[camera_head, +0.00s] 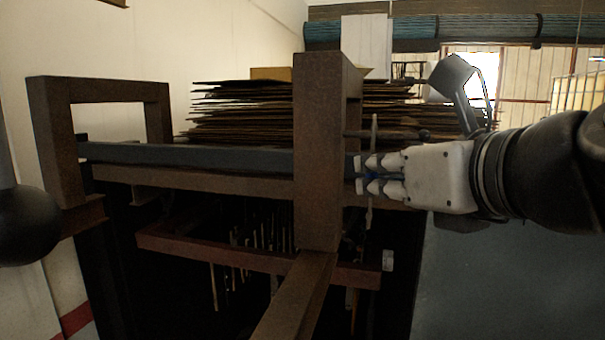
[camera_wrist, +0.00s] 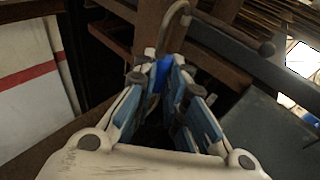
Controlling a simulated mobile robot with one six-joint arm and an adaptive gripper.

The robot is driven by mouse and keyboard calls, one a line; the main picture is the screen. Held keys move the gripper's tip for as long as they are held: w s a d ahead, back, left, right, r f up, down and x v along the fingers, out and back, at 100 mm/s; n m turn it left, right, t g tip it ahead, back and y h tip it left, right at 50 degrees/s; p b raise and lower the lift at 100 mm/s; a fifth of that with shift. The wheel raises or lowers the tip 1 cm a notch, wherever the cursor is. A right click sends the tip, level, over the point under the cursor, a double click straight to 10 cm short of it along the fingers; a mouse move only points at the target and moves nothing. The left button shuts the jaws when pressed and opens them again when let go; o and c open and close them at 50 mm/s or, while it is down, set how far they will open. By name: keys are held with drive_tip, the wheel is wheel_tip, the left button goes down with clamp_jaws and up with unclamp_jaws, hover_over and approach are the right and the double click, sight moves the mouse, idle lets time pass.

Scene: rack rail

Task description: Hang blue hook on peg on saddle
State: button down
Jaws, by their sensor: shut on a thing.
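My gripper (camera_head: 368,175) reaches in from the right and is shut on the blue part of the hook. In the wrist view the blue hook (camera_wrist: 161,76) is between the fingertips, and its grey curved metal end (camera_wrist: 178,12) rises beyond them. In the head view the hook's thin grey shank (camera_head: 374,122) stands upright. A dark peg (camera_head: 395,134) with a round knob sticks out rightward from the brown post. The shank crosses the peg in the head view; contact cannot be told. In the wrist view the peg's knob (camera_wrist: 266,48) is right of the hook. I cannot identify the saddle with certainty.
A brown upright post (camera_head: 320,150) stands just left of my gripper. A dark horizontal rail (camera_head: 200,157) runs left to a square brown frame (camera_head: 50,145). Stacked thin sheets (camera_head: 240,110) lie behind.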

drive_tip(key=w+d+f+b, duration=0.1)
drive_tip(key=w+d+f, duration=0.1)
drive_tip(key=w, duration=0.9)
drive_tip(key=shift+w+d, duration=0.3)
drive_tip(key=shift+d, duration=0.6)
drive_tip(key=shift+f+b, duration=0.3)
drive_tip(key=shift+f, duration=0.05)
drive_tip(key=c, duration=1.6)
unclamp_jaws()
drive_tip(key=shift+o, duration=0.2)
